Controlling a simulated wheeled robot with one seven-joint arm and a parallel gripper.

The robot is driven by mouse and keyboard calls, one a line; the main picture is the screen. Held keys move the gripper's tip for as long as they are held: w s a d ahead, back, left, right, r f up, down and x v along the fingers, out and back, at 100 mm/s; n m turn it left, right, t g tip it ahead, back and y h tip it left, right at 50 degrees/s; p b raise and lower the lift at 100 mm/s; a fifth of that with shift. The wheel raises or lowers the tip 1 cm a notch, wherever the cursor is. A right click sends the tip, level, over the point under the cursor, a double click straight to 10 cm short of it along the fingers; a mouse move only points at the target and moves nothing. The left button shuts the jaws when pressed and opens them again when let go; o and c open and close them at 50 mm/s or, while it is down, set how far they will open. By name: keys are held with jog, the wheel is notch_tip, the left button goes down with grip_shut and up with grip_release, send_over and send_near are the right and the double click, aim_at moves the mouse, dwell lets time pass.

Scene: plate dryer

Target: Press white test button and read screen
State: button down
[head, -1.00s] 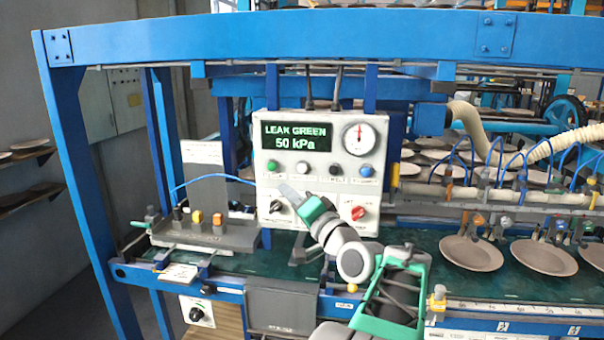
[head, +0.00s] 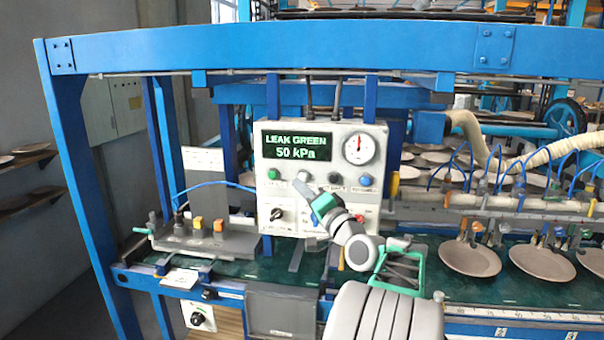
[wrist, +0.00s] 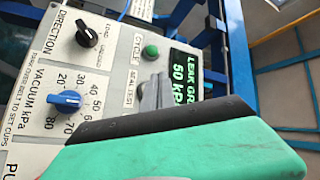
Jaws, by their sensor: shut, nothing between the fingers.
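The white test button (head: 303,176) is on the grey control box, between a green and a black button. My gripper (head: 308,189) is shut and empty, its fingertips just below or over the button's lower edge. I cannot tell whether they touch it. In the wrist view the grey fingertips (wrist: 153,92) lie between a label ending in "TEST" and the screen, and the white button is hidden there. The screen (head: 296,147) shows green text, "LEAK GREEN" and "50 kPa". It shows partly in the wrist view (wrist: 184,75).
The box also carries a dial gauge (head: 359,148), a green button (head: 273,174), a blue button (head: 366,180) and a black direction knob (head: 277,214). A blue vacuum knob (wrist: 63,100) is close below.

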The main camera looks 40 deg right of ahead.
aim_at(303, 176)
jog(key=shift+w+d, duration=0.65)
jog(key=shift+d, duration=0.2)
dwell(1.4)
jog(key=shift+w+d, duration=0.25)
jog(key=shift+d, duration=0.05)
